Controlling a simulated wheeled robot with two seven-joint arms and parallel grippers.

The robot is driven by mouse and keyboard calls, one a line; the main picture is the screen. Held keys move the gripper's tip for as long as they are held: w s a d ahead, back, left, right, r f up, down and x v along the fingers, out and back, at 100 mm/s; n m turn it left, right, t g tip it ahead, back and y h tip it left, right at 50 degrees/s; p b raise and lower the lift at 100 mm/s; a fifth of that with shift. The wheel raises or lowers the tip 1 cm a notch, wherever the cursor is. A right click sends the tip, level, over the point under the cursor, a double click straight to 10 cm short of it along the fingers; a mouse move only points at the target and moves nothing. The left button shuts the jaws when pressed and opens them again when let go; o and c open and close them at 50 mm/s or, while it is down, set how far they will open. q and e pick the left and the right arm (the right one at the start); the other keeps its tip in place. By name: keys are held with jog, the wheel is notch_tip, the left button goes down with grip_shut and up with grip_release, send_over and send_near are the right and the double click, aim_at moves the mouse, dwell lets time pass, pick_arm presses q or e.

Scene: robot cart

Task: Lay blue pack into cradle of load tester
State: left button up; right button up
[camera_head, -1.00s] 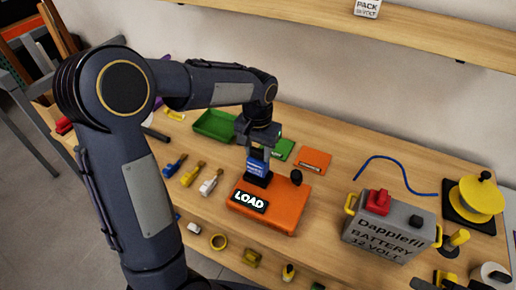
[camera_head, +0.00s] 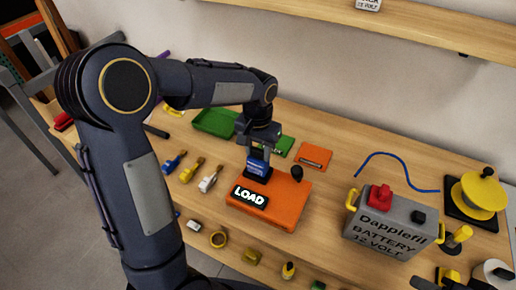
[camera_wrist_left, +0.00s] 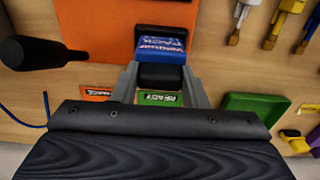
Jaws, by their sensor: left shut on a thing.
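The orange load tester (camera_head: 275,204) with a LOAD label lies on the bench, with a black knob (camera_head: 297,173) at its back right. My left gripper (camera_head: 259,158) points down over its back left part. It is shut on the blue pack (camera_head: 257,167), which is upright at the black cradle (camera_head: 257,178). In the left wrist view the pack (camera_wrist_left: 161,45) shows between the fingers, above the orange tester (camera_wrist_left: 80,30). The fingers hide part of the pack, and I cannot tell how deep it sits. My right gripper is not in view.
A grey battery (camera_head: 390,226) with a red terminal cap stands to the right. A green tray (camera_head: 214,122) and an orange card (camera_head: 314,157) lie behind. Several coloured-handled tools lie left of the tester. A blue cable (camera_head: 395,164) and a yellow spool (camera_head: 480,197) are at right.

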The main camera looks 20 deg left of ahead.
pick_arm(q)
jog(key=shift+f+b, duration=0.4)
jog(key=shift+f, duration=0.25)
jog(key=o, duration=1.4)
notch_tip(320, 180, up, 8)
jog(key=shift+f+b, duration=0.2)
jog(key=shift+b, duration=0.1)
jog(key=shift+r, duration=0.15)
